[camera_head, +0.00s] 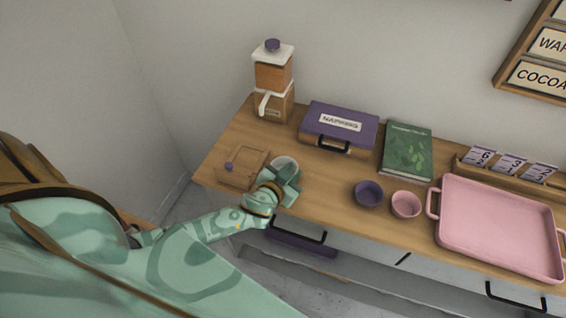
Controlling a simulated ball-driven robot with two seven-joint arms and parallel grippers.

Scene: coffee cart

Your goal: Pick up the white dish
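The white dish (283,161) is a small round bowl on the wooden counter (330,178), near its left end. My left gripper (284,174) is right over the near side of the dish and hides part of it. I cannot tell whether its fingers touch the dish, or whether they are open or shut. My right gripper is not in view.
A wooden box with a purple knob (240,167) is close left of the dish. A purple bowl (368,194), pink bowl (405,204) and pink tray (500,228) are right.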

